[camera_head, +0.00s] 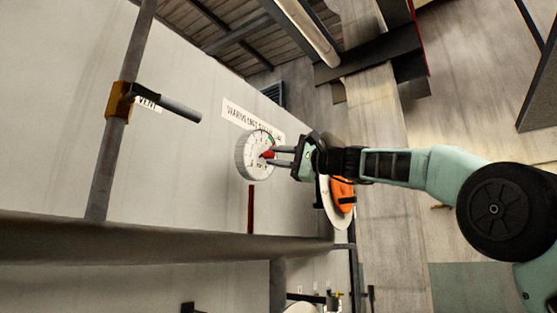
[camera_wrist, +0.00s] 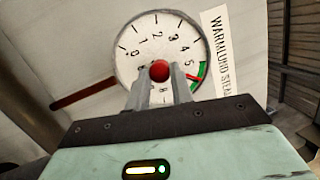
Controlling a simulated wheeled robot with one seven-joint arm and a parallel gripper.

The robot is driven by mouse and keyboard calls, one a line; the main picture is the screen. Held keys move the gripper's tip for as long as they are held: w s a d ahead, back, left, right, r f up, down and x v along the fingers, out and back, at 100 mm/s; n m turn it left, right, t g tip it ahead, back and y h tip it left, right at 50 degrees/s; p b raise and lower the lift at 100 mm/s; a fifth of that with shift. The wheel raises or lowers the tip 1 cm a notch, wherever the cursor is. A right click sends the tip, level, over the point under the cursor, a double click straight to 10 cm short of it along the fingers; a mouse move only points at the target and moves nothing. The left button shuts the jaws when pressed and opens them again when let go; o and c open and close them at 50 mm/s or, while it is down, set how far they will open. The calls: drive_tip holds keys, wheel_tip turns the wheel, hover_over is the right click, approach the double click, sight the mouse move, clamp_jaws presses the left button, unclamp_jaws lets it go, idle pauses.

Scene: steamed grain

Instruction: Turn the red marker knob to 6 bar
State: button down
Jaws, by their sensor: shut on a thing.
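The round white pressure gauge (camera_wrist: 137,42) is on the pale wall. It also shows in the head view (camera_head: 248,166). The red marker knob (camera_wrist: 160,71) is at the centre of its face and shows as a small red spot in the head view (camera_head: 267,154). My gripper (camera_wrist: 160,80) is shut on the knob, with one finger on each side. A thin red marker line (camera_wrist: 192,77) points right, just past the 5, at the green band (camera_wrist: 203,72). The fingers hide the lower part of the dial, and the 6 cannot be read.
A printed label (camera_wrist: 219,50) is beside the gauge. A dark red bar (camera_wrist: 83,95) lies left of it in the wrist view. An orange-and-white object (camera_head: 342,195) is under my wrist.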

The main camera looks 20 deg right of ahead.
drive_tip(key=shift+f+m, duration=0.1)
drive_tip(key=shift+m, duration=0.5)
drive_tip(key=c, duration=1.2)
unclamp_jaws()
drive_tip(key=shift+s+d+f+b, duration=0.25)
drive_tip(key=shift+d+b, duration=0.15)
drive_tip(key=shift+b, duration=0.25)
drive_tip(key=b+v, duration=0.8)
drive_tip(key=v, duration=0.8)
drive_tip(key=shift+s, duration=0.15)
drive_tip(key=shift+f, duration=0.1)
